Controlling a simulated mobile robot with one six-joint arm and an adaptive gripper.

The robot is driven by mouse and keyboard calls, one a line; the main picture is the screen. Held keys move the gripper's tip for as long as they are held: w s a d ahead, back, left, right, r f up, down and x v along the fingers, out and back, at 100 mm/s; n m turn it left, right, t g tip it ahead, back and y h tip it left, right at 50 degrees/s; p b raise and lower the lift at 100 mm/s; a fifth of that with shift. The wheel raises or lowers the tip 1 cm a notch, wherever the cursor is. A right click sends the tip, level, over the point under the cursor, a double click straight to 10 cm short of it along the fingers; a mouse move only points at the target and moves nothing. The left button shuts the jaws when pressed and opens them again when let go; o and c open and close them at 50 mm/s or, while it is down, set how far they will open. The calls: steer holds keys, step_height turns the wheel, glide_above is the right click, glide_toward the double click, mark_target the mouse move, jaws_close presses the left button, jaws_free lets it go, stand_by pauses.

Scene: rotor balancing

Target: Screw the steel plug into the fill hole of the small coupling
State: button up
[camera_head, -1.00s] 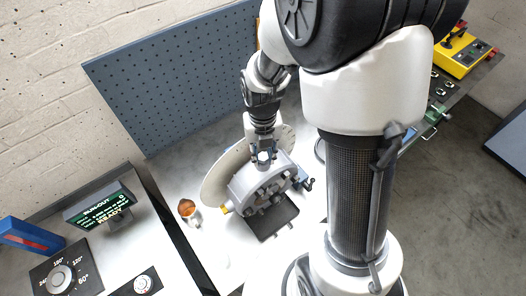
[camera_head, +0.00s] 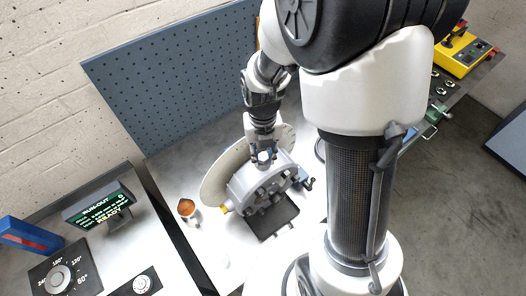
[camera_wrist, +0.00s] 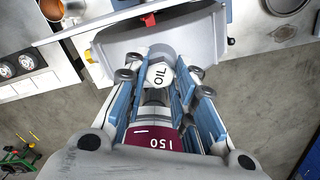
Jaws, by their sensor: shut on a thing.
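The small coupling (camera_head: 243,187) is a grey drum with bolts around its face, standing in front of a pale disc. It also shows as the grey curved body in the wrist view (camera_wrist: 205,38). My gripper (camera_head: 264,158) points down at the top of the coupling. The plug is against or just above the coupling's rim. The fill hole is hidden, so I cannot tell how deep the plug sits.
A black tray (camera_head: 275,219) lies in front of the coupling. A copper-coloured cup (camera_head: 187,208) stands to its left on the bench. A run-out display (camera_head: 101,206) reading READY is at the left. A blue pegboard (camera_head: 180,75) rises behind the bench.

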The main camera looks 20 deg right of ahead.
steer(key=m, duration=0.4)
steer(key=shift+f, duration=0.1)
steer(key=m, duration=0.3)
steer(key=shift+m+b, duration=0.3)
steer(key=shift+b, duration=0.05)
steer(key=m, duration=0.6)
steer(key=shift+b, duration=0.3)
steer(key=m, duration=0.4)
steer(key=shift+m, duration=0.4)
